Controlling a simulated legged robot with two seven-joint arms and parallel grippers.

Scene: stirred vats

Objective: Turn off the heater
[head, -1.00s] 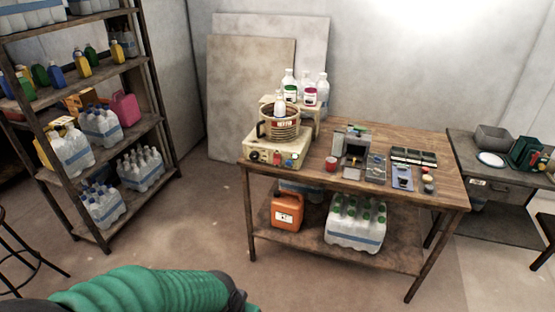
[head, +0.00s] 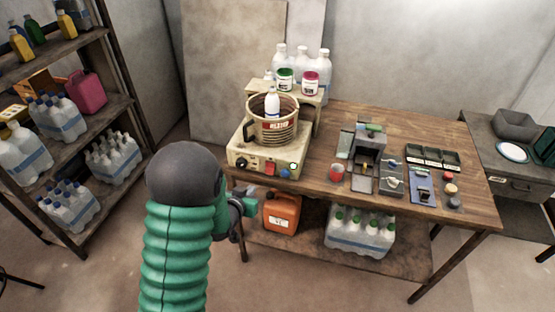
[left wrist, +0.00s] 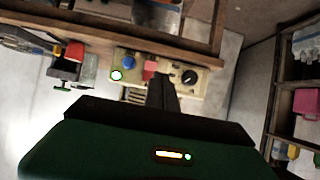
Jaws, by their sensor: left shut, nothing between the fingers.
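The heater (head: 238,162) is a cream box at the table's left end, with a coiled pot (head: 275,130) on top holding a white bottle (head: 272,103). Its front panel carries a black knob (head: 242,162), a red switch (head: 270,169), a blue knob (head: 285,173) and a white button with a green ring (head: 293,166). In the left wrist view the panel is upside down, with the red switch (left wrist: 150,68) and black knob (left wrist: 189,77). My left gripper (left wrist: 163,79) is shut and empty, apparently in front of the panel. It is low before the table in the head view (head: 245,207).
A loaded shelving rack (head: 110,70) stands at the left. The floor in front is clear.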

